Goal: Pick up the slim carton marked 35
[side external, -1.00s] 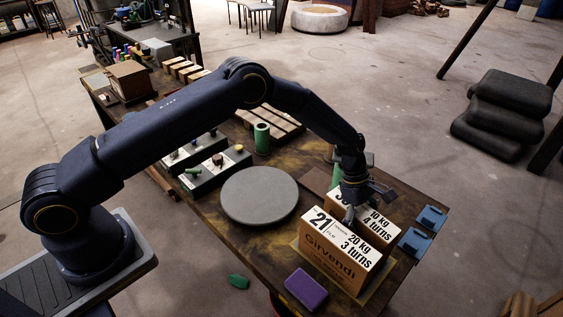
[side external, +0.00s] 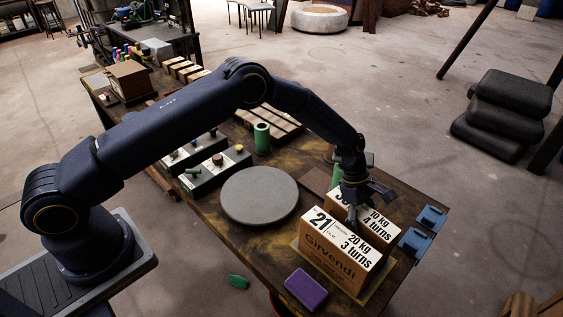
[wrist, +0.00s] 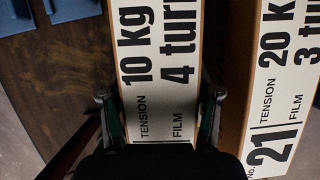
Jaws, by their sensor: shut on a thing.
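The slim carton (side external: 376,221) reads 10 kg and 4 turns on its white top; its number is mostly hidden behind my gripper, with only a 3 at its start showing. It also fills the middle of the wrist view (wrist: 160,60). My gripper (wrist: 160,104) has one finger on each long side of it, shut on the carton from above. In the side view my gripper (side external: 353,208) covers part of its top. The carton stands upright, and I cannot see any gap beneath it.
A carton marked 21 (side external: 335,258), 20 kg and 3 turns, stands close beside it; the right finger sits in the narrow gap between them. Blue brackets (side external: 414,242) are at the table's right edge. A round grey plate (side external: 260,195) and a purple block (side external: 306,290) lie to the left.

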